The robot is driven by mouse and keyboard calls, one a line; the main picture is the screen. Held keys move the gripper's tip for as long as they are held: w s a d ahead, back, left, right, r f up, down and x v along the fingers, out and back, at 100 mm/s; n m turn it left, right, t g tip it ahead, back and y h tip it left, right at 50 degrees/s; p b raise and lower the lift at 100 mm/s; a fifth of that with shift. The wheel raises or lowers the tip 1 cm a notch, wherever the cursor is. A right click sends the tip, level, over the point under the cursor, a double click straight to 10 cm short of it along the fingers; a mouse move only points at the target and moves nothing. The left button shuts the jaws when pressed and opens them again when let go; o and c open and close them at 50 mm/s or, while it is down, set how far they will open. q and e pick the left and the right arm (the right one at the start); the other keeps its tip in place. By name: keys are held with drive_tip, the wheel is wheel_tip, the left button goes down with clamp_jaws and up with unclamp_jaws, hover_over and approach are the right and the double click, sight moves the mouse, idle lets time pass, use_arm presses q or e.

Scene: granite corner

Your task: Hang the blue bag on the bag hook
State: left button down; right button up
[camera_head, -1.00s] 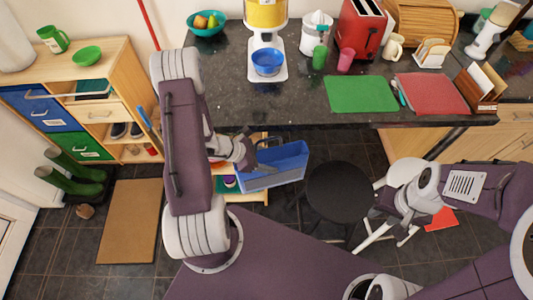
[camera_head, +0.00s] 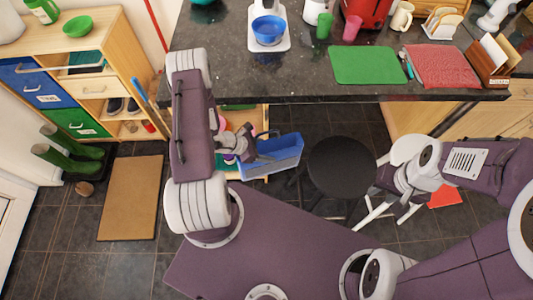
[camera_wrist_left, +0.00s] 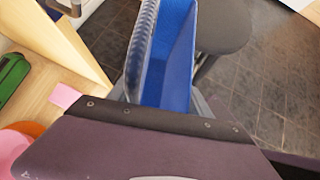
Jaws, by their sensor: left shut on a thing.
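The blue bag (camera_head: 272,158) is an open-topped blue carrier. It hangs tilted in the head view, left of the black stool. My left gripper (camera_head: 247,150) is shut on it at its left end, near the handle. In the left wrist view the blue bag (camera_wrist_left: 172,60) extends up from behind my purple wrist, which hides the fingertips. My right gripper (camera_head: 385,182) is to the right of the stool, apart from the bag; its jaws are too unclear to read. I cannot make out the bag hook.
The granite counter (camera_head: 300,80) runs above the bag, with a green mat (camera_head: 368,65) and red mat (camera_head: 441,66) on it. The stool (camera_head: 340,165) stands close to the bag's right. Low wooden shelving with coloured things is behind my left gripper. A brown doormat (camera_head: 130,197) lies left.

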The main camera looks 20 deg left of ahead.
use_arm(q)
drive_tip(key=w+a+f+b, duration=0.1)
drive_tip(key=w+a+b, duration=0.1)
drive_tip(key=w, duration=0.5)
drive_tip(key=shift+a+f, duration=0.2)
drive_tip(key=shift+a, duration=0.55)
drive_tip(key=shift+w, duration=0.1)
drive_tip(key=c, duration=0.6)
unclamp_jaws()
drive_tip(key=shift+o, duration=1.1)
drive_tip(key=shift+r, duration=0.1)
